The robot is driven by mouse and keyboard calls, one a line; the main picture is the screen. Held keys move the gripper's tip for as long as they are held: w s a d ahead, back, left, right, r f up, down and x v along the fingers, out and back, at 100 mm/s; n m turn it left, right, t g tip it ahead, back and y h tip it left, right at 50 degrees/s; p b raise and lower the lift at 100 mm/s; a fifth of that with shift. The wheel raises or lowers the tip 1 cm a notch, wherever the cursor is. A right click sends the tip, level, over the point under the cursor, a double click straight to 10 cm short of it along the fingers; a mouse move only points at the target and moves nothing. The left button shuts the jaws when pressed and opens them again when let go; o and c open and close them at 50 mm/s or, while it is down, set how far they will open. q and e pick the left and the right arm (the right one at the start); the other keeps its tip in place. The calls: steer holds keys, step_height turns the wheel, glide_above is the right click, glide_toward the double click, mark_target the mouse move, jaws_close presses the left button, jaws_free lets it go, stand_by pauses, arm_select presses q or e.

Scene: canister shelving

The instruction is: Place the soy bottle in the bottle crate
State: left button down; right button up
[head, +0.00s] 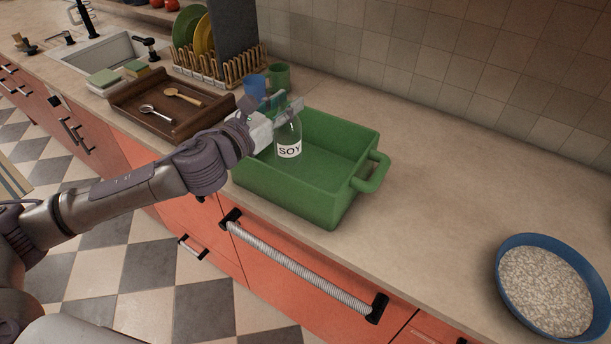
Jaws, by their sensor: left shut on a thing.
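The soy bottle (289,149) is clear with a white label reading "SOY". It is upright, over or inside the left part of the green bottle crate (298,197); I cannot tell whether its base touches the crate floor. My left gripper (285,105) is shut on the upper part of the bottle and hides its neck and top. The crate stands on the counter near the front edge, with a handle on its right side. The rest of the crate's visible floor is empty. My right gripper is not in view.
A brown wooden tray (130,107) with spoons lies left of the crate. A blue cup (255,86) and a green cup (279,77) stand behind it. A blue bowl (501,287) of pale grains is far right. Counter between crate and bowl is clear.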

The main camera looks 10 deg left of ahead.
mark_target(280, 152)
arm_select(q)
steer(key=f, duration=0.6)
steer(key=shift+w+d+b, duration=0.15)
steer(key=shift+w+b, duration=0.05)
steer(key=shift+b, duration=0.15)
steer(key=shift+f, duration=0.3)
step_height(280, 152, down, 3)
steer(key=shift+f+b, duration=0.1)
steer(key=shift+b, duration=0.25)
steer(key=shift+f, duration=0.3)
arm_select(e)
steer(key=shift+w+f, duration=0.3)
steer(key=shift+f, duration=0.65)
arm_select(q)
steer(key=shift+f, duration=0.1)
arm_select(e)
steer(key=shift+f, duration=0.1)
arm_select(q)
steer(key=c, duration=0.8)
jaws_free()
steer(key=shift+f, duration=0.1)
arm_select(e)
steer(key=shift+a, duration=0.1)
